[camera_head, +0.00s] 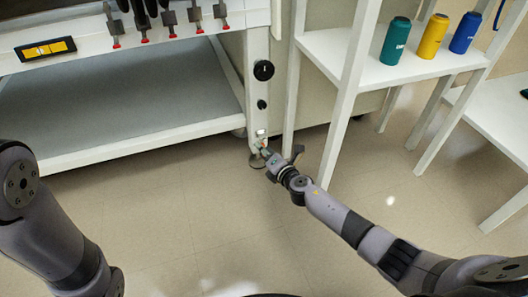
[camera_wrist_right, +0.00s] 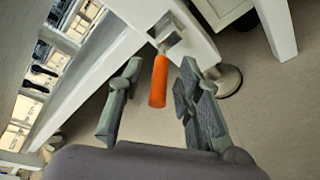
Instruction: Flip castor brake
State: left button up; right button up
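An orange lever (camera_wrist_right: 159,82) hangs from a grey metal bracket (camera_wrist_right: 170,36) on a white leg in the right wrist view. I take it to be the castor brake. My right gripper (camera_wrist_right: 160,66) is open, with one finger on each side of the lever. A gap shows between the lever and each finger. In the head view my right gripper (camera_head: 281,157) is at the foot of the white bench leg (camera_head: 257,100), and it mostly hides the lever there. A round foot or castor (camera_wrist_right: 228,80) shows behind the right finger. My left gripper is out of view.
A white shelf rack (camera_head: 330,50) with teal (camera_head: 395,42), yellow (camera_head: 433,37) and blue (camera_head: 465,33) bottles stands right of the leg. The bench's grey lower shelf (camera_head: 120,95) is empty. A yellow level (camera_head: 45,49) lies above. Floor in front is clear.

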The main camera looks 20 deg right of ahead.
jog(key=shift+c, duration=0.2)
grip_shut()
dwell(0.6)
